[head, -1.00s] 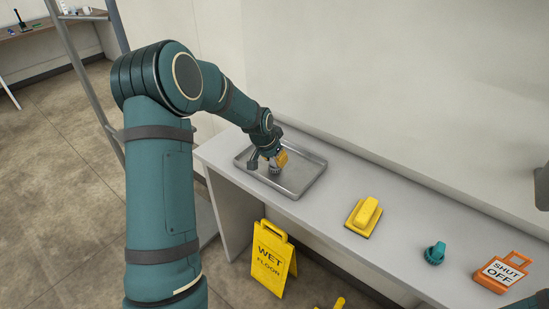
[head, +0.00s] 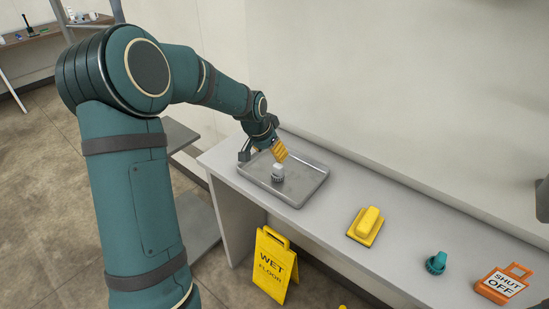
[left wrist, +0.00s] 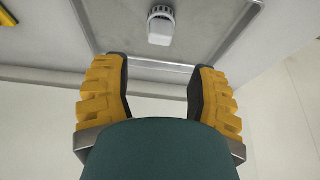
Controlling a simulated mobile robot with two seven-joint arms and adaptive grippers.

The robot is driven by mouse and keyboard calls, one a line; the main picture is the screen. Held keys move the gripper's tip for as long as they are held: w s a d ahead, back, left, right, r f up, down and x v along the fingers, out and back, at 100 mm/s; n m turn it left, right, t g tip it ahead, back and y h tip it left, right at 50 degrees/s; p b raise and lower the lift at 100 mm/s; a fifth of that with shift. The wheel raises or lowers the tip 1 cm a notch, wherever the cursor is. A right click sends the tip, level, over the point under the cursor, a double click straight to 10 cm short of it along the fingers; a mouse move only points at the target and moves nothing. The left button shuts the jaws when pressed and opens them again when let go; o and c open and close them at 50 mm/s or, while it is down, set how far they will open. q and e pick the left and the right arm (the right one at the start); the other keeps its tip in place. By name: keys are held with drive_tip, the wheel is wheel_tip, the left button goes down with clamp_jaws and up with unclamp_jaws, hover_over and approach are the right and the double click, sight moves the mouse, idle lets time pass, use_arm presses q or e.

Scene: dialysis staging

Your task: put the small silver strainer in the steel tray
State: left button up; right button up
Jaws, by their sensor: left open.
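The small silver strainer (head: 278,173) stands inside the steel tray (head: 303,193) on the counter. In the left wrist view the strainer (left wrist: 161,27) shows at the top, on the floor of the tray (left wrist: 215,35). My left gripper (head: 262,154) is over the back left part of the tray, apart from the strainer. In the left wrist view its yellow-padded fingers (left wrist: 160,72) are spread with nothing between them. My right gripper does not show.
A yellow wet floor sign (head: 272,265) stands on the floor in front. The counter between tray and block is clear.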

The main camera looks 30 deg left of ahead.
use_arm(q)
drive_tip(key=shift+v, duration=1.45)
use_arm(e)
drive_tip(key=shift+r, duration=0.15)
